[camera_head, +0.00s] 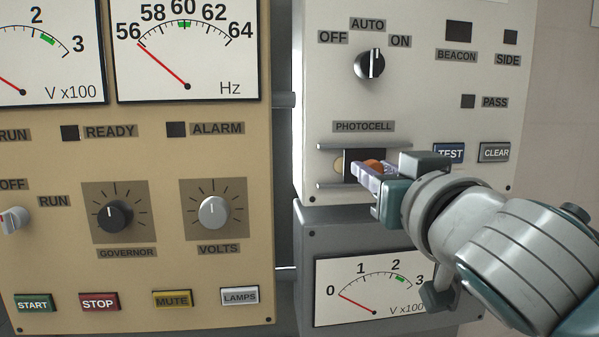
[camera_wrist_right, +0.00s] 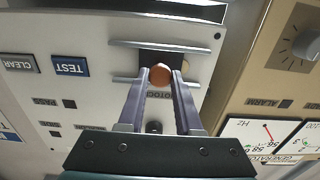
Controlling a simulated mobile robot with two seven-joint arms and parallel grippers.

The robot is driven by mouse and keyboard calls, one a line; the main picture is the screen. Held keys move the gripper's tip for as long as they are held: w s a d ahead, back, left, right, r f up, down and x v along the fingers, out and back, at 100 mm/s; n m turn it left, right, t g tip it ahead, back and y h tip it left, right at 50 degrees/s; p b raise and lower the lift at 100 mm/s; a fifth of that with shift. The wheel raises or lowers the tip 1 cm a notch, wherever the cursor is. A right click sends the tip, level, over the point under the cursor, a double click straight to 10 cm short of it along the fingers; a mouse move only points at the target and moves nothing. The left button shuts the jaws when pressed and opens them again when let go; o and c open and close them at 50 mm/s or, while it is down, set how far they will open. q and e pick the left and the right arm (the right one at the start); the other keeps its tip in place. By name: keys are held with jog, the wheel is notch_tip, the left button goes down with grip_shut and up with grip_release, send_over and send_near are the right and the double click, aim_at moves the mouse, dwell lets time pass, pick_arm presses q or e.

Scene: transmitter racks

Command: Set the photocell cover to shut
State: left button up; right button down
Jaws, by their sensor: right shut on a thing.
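The photocell cover is a dark sliding plate (camera_head: 350,160) between two horizontal rails under the PHOTOCELL label. An orange knob (camera_head: 373,164) stands out from it. A pale round disc (camera_head: 339,165) shows at the plate's left edge, partly hidden by it. My right gripper (camera_head: 371,171) comes in from the right and is shut on the knob. In the right wrist view, which is upside down, the knob (camera_wrist_right: 160,73) sits between the two fingertips, in front of the dark plate (camera_wrist_right: 153,57). The plate's right part is hidden behind the gripper in the head view. My left gripper is out of view.
The TEST button (camera_head: 450,153) and CLEAR button (camera_head: 495,152) lie close to my right gripper. An OFF/AUTO/ON selector (camera_head: 370,64) is above. A V x100 meter (camera_head: 365,290) is below, partly behind my arm. A tan panel (camera_head: 145,165) stands to the left.

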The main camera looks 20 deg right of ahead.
jog(key=a, duration=0.2)
jog(key=shift+w+a+f+b, duration=0.15)
jog(key=shift+w+a+b, duration=0.15)
jog(key=shift+a+b, duration=0.1)
jog(key=shift+a, duration=0.3)
jog(key=c, duration=0.6)
grip_release()
jog(key=shift+w, duration=0.1)
jog(key=b, duration=0.3)
send_near(338, 164)
jog(key=v, duration=0.5)
jog(key=shift+d, duration=0.1)
